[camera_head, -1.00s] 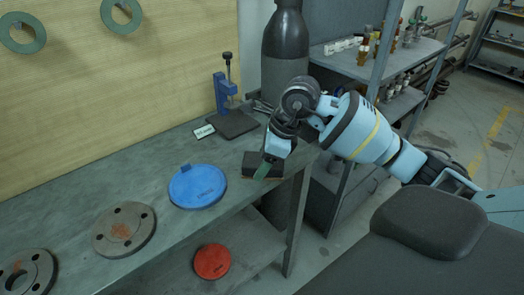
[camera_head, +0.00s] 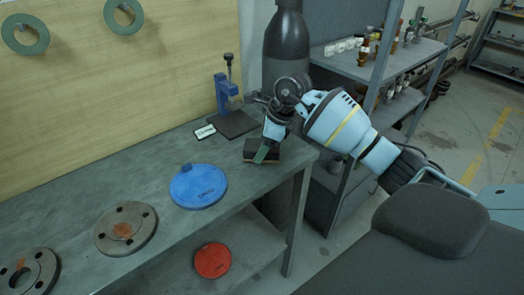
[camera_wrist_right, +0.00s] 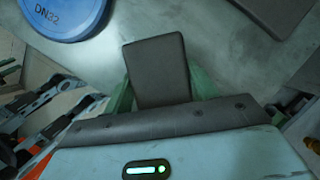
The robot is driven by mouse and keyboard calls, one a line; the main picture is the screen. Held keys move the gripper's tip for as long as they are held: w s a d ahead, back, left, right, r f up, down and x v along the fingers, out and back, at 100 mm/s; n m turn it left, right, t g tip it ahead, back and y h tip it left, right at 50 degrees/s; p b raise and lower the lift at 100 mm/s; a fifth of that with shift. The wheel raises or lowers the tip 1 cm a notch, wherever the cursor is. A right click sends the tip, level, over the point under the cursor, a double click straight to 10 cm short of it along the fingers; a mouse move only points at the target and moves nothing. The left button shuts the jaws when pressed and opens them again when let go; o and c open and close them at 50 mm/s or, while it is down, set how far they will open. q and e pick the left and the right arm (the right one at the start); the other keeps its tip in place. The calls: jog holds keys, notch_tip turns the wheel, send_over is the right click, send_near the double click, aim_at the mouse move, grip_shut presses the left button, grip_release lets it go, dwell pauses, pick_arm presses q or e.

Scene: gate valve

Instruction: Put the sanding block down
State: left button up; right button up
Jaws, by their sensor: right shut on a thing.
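The sanding block (camera_head: 260,151) is a dark block with a tan lower edge. In the head view it is at the right end of the grey workbench, at the bench top; I cannot tell whether it touches the surface. My right gripper (camera_head: 264,153) is shut on it from above with green fingers. In the right wrist view the block (camera_wrist_right: 158,70) shows as a dark rectangle between the green fingers (camera_wrist_right: 160,92). My left gripper is in neither view.
A blue disc (camera_head: 198,186) marked DN32 lies left of the block on the workbench (camera_head: 70,217). Rusty flanges (camera_head: 125,229) lie further left. A blue press stand (camera_head: 228,100) is behind. A red disc (camera_head: 212,260) lies on the lower shelf. Bare bench lies between the block and the blue disc.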

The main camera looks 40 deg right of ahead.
jog(key=shift+f, duration=0.9)
jog(key=shift+f, duration=0.1)
jog(key=shift+f, duration=0.15)
jog(key=o, duration=0.9)
jog(key=shift+d+r, duration=0.1)
jog(key=shift+r, duration=0.35)
jog(key=v, duration=1.1)
jog(key=shift+s+r, duration=0.1)
jog(key=shift+r, duration=0.1)
